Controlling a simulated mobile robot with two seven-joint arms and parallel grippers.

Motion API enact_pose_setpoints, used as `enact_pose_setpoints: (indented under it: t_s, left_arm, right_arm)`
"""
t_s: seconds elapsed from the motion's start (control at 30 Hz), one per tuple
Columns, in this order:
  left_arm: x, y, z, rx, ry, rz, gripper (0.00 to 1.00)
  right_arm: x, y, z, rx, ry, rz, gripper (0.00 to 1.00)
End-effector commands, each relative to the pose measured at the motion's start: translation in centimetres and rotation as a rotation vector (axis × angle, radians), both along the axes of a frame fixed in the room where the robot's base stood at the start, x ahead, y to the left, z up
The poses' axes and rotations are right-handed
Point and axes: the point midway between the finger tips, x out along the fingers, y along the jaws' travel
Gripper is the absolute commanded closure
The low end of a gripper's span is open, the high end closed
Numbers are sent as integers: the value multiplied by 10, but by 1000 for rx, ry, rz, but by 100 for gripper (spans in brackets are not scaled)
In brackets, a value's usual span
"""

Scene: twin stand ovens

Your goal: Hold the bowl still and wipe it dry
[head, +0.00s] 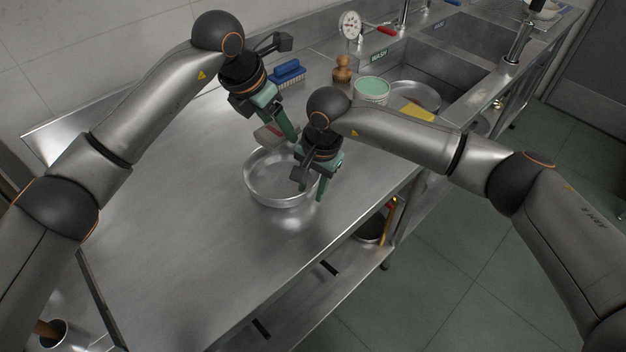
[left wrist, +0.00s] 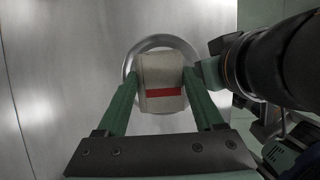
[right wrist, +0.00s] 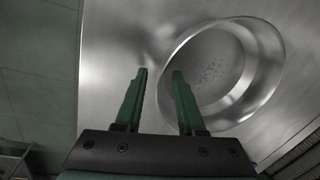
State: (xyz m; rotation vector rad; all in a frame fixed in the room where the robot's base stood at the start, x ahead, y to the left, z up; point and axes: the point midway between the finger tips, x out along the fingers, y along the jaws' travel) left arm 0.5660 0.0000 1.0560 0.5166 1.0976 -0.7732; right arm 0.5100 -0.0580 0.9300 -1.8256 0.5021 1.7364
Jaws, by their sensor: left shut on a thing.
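The bowl (head: 262,193) is a wide, shallow metal one standing upright on the steel counter. Several droplets show on its inner floor in the right wrist view (right wrist: 222,76). My left gripper (head: 280,130) is shut on a folded pale cloth (left wrist: 162,72) with a red stripe, held above the bowl's far side and hiding much of it in the left wrist view. My right gripper (head: 311,188) is open and empty at the bowl's right side. In the right wrist view its right finger overlaps the rim and its left finger is outside; contact cannot be told.
A blue brush (head: 288,74), a wooden-handled brush (head: 342,70) and a green-topped tub (head: 372,90) stand farther back. A yellow cloth (head: 417,112) lies by the sink basin (head: 440,66). The counter's near left (head: 190,220) is clear; its front edge is close to the bowl.

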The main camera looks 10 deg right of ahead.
Motion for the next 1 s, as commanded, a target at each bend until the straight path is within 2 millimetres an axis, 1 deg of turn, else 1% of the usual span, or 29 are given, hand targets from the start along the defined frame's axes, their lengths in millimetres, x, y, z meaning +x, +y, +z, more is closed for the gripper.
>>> enact_pose_setpoints:
  t_s: [0.13, 0.17, 0.4, 0.5, 1.0]
  left_arm:
    - [0, 0, 0, -1, -1, 0, 75]
    - [0, 0, 0, -1, -1, 0, 75]
    - [0, 0, 0, -1, -1, 0, 75]
    - [0, 0, 0, -1, -1, 0, 75]
    - [0, 0, 0, -1, -1, 0, 75]
  right_arm:
    - [0, 0, 0, 0, 0, 0, 61]
    - [0, 0, 0, 0, 0, 0, 64]
    - [0, 0, 1, 0, 0, 0, 91]
    - [0, 0, 1, 0, 0, 0, 100]
    - [0, 0, 1, 0, 0, 0, 100]
